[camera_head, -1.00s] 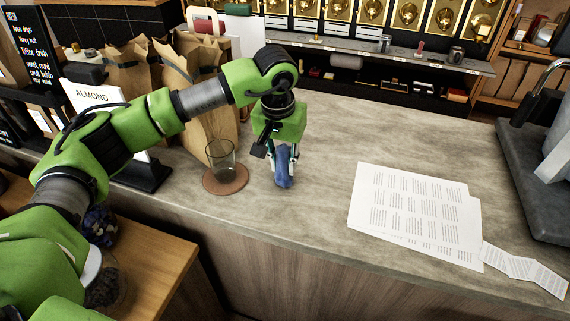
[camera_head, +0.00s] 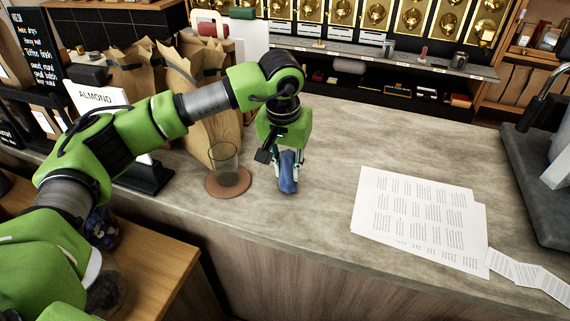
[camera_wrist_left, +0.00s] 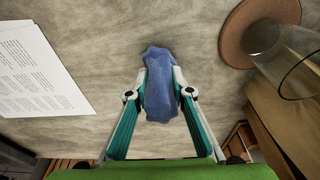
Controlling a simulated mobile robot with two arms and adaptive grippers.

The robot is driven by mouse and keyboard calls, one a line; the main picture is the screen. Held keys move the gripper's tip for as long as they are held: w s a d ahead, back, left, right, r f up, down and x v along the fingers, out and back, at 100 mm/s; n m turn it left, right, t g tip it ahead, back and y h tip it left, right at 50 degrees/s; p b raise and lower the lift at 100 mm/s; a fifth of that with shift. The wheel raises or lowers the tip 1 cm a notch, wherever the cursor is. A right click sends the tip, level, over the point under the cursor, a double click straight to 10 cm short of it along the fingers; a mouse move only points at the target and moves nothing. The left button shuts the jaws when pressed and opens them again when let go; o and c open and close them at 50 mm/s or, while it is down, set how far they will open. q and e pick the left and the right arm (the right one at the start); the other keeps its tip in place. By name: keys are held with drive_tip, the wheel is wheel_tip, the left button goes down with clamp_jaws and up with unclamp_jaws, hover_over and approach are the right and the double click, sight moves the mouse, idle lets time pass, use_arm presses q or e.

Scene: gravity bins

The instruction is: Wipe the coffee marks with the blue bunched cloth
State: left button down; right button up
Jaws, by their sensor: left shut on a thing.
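The blue bunched cloth (camera_head: 288,182) is held between the fingers of my left gripper (camera_head: 287,172), low over the grey counter, right of the glass. In the left wrist view the cloth (camera_wrist_left: 160,88) sticks out past both fingertips (camera_wrist_left: 161,78). Whether it presses on the counter is hard to tell. The counter (camera_head: 330,165) looks mottled grey-brown, and I cannot pick out distinct coffee marks on it. Any mark under the cloth is hidden. My right gripper is not in view.
A clear glass (camera_head: 224,163) stands on a round brown coaster (camera_head: 228,183) close to the left of the cloth. Paper bags (camera_head: 205,100) and an ALMOND sign (camera_head: 100,95) stand further left. Printed sheets (camera_head: 420,220) lie to the right. Counter between cloth and sheets is clear.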

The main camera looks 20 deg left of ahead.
sight(289, 152)
use_arm(q)
drive_tip(key=shift+s+d, duration=0.1)
idle(0.3)
drive_tip(key=shift+r+p, duration=0.3)
drive_tip(key=shift+r, duration=0.45)
drive_tip(key=shift+r+p, duration=1.35)
drive_tip(key=shift+r, duration=1.15)
